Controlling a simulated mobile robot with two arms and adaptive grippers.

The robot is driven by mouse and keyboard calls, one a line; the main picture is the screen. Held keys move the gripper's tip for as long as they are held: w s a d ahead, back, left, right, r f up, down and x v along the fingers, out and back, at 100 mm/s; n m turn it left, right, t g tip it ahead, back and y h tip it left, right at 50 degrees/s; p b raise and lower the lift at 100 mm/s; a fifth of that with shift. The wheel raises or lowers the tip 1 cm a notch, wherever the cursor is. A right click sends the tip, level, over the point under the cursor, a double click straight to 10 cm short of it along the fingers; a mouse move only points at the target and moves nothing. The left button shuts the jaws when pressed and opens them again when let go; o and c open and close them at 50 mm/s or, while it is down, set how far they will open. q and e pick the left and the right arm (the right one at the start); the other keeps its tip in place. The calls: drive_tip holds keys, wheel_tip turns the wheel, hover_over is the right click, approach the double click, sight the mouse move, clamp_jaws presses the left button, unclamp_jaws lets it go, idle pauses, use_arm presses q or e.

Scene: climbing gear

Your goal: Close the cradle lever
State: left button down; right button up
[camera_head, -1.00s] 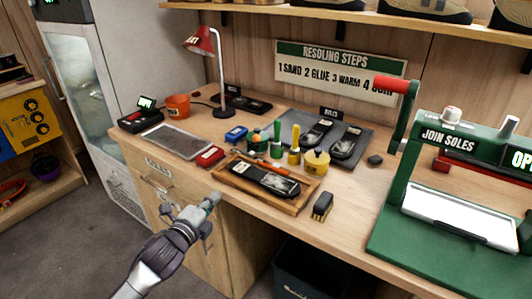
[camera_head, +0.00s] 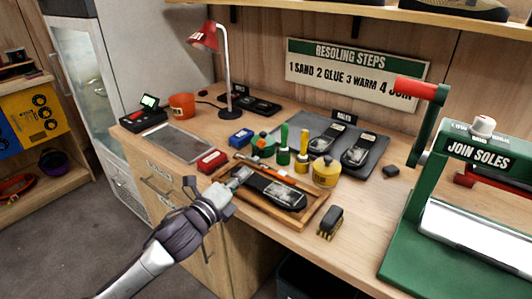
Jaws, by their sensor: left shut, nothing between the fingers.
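A dark shoe sole (camera_head: 272,190) lies in a wooden tray-like cradle (camera_head: 290,221) near the front edge of the workbench. An orange-red bar (camera_head: 268,166) runs along the cradle's far side. I cannot tell which part is the cradle lever. My left gripper (camera_head: 243,176) is shut and empty, with its tips over the left end of the cradle. They hide that end, and I cannot tell whether they touch it. A green press (camera_head: 450,200) marked "JOIN SOLES" stands at the right, with a raised red-handled lever (camera_head: 417,90). My right gripper is not in view.
A red box (camera_head: 212,160), a blue box (camera_head: 240,137), green and yellow bottles (camera_head: 302,148) and a yellow pot (camera_head: 325,172) crowd around the cradle. A red lamp (camera_head: 205,37) rises behind. Bare bench lies between brush and press.

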sight(258, 150)
use_arm(q)
drive_tip(key=shift+s, duration=0.1)
drive_tip(key=shift+r, duration=0.1)
drive_tip(key=x, duration=0.9)
drive_tip(key=shift+w+d, duration=0.25)
drive_tip(key=shift+w, duration=0.2)
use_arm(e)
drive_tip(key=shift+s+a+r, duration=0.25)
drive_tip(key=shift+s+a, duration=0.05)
use_arm(q)
drive_tip(key=shift+d+p, duration=0.15)
drive_tip(key=shift+p, duration=0.15)
